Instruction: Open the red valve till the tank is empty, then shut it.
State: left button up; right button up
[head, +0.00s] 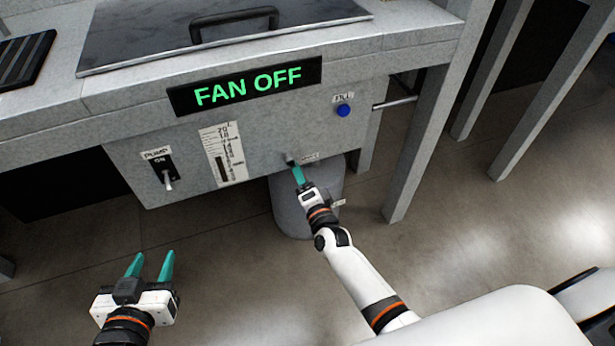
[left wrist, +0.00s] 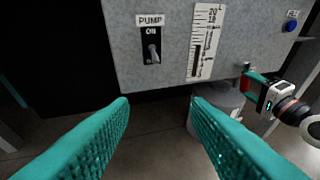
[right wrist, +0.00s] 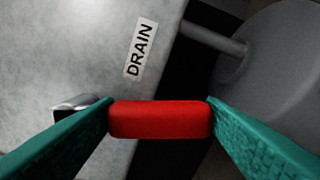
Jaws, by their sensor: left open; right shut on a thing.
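The red valve handle (right wrist: 160,119) lies crosswise between the fingertips of my right gripper (right wrist: 160,122), below the DRAIN label (right wrist: 140,48) in the right wrist view. My right gripper is shut on the handle; in the head view, the gripper (head: 295,165) reaches the lower edge of the grey tank front (head: 270,130). A bit of red also shows in the left wrist view (left wrist: 246,80). The level gauge (head: 223,153) has a dark column in its lower part; its exact reading is too small to tell. My left gripper (head: 151,266) is open and empty, low in front of the tank.
A grey bucket (head: 287,212) stands on the floor below the valve. A pump switch (head: 162,172) and a blue FILL button (head: 343,110) sit on the front panel. The display (head: 245,86) reads FAN OFF. A grey leg (head: 422,140) stands at right.

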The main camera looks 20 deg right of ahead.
pick_arm(q)
jog(key=shift+w+d+r+t, duration=0.15)
jog(key=shift+w+r+t, duration=0.15)
jog(key=shift+r, duration=0.2)
jog(key=shift+w+d+r+t, duration=0.1)
jog(key=shift+w+r+t, duration=0.05)
jog(key=shift+r+t, duration=0.3)
pick_arm(e)
jog(key=shift+a+f+m, duration=0.2)
jog(key=shift+a+m, duration=0.45)
jog(key=shift+m, duration=0.65)
jog(key=o, duration=1.4)
pick_arm(q)
jog(key=s+a+f+g+y+p, duration=0.1)
jog(key=s+a+f+g+p, duration=0.1)
jog(key=s+f+g, duration=0.5)
jog(key=shift+s+a+f+y, duration=0.25)
jog(key=shift+a+f+y, duration=0.15)
jog(key=shift+a+f, duration=0.2)
pick_arm(e)
jog(key=s, duration=1.2)
jog(key=shift+d, duration=0.15)
pick_arm(q)
jog(key=shift+r, duration=0.1)
